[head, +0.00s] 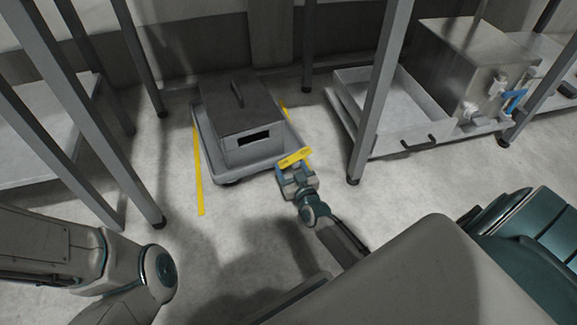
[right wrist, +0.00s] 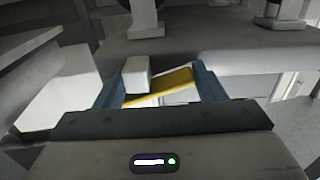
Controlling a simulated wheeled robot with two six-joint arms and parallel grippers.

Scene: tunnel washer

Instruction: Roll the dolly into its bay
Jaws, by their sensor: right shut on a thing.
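The dolly (head: 206,151) is a low grey tray on casters, carrying a dark grey box (head: 237,100) with a top handle and a front slot. It stands slightly turned between the bay's left yellow floor line (head: 198,178) and right yellow line (head: 284,109), which it partly hides. My right gripper (head: 294,169) is at its near right corner, shut on a yellow part of the dolly (head: 296,157). In the right wrist view, this yellow bar (right wrist: 172,82) runs between the blue fingers (right wrist: 157,90). My left arm shows at lower left, but its gripper is out of view.
Grey frame posts stand left (head: 88,125) and right (head: 377,95) of the dolly. A grey wall (head: 205,40) is behind. The floor in front of the dolly is clear.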

